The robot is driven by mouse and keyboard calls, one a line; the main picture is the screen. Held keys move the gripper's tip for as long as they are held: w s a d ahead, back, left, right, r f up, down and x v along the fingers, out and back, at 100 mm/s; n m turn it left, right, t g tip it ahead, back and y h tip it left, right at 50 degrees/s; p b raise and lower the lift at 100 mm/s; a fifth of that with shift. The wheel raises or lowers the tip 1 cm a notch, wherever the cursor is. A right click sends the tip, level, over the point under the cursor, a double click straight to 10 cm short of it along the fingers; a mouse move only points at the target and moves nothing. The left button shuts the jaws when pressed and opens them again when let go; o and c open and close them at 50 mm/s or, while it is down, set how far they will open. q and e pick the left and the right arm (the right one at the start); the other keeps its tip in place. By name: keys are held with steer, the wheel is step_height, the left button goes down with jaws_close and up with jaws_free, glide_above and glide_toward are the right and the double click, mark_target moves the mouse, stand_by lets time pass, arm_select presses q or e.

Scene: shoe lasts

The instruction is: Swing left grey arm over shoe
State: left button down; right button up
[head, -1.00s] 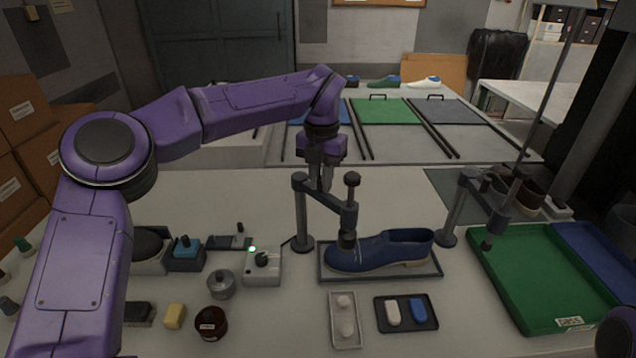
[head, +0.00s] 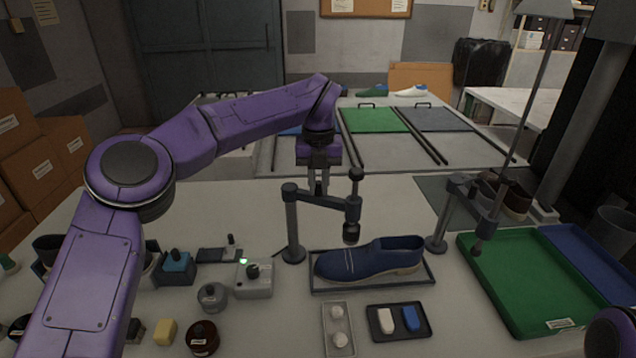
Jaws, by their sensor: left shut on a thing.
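The blue shoe (head: 372,259) lies in a shallow dark tray (head: 410,283), its toe to the left. The left grey arm (head: 322,199) reaches right from its post (head: 292,230), and its hanging head (head: 351,232) is above the front part of the shoe. My left gripper (head: 318,186) comes down from behind and is shut on the left grey arm, between post and head. The fingertips are partly hidden by the arm. A second grey arm (head: 462,188) stands on the right and points away from the shoe. Only a rounded purple part of mine shows at the lower right; my right gripper is out of view.
A control box (head: 254,281) with a green light stands left of the shoe. Small trays with white knobs (head: 338,328) and with white and blue blocks (head: 398,322) lie in front. A green tray (head: 530,275) is at right. The table behind the shoe is mostly clear.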

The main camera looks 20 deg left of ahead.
mark_target(319, 181)
arm_select(q)
steer(key=shift+f, duration=0.1)
steer(key=c, duration=1.3)
jaws_free()
steer(key=shift+o, duration=1.2)
steer(key=shift+w, duration=0.25)
steer(key=shift+r, duration=0.4)
step_height(319, 181, up, 10)
steer(key=p, duration=0.1)
steer(key=shift+f, duration=0.2)
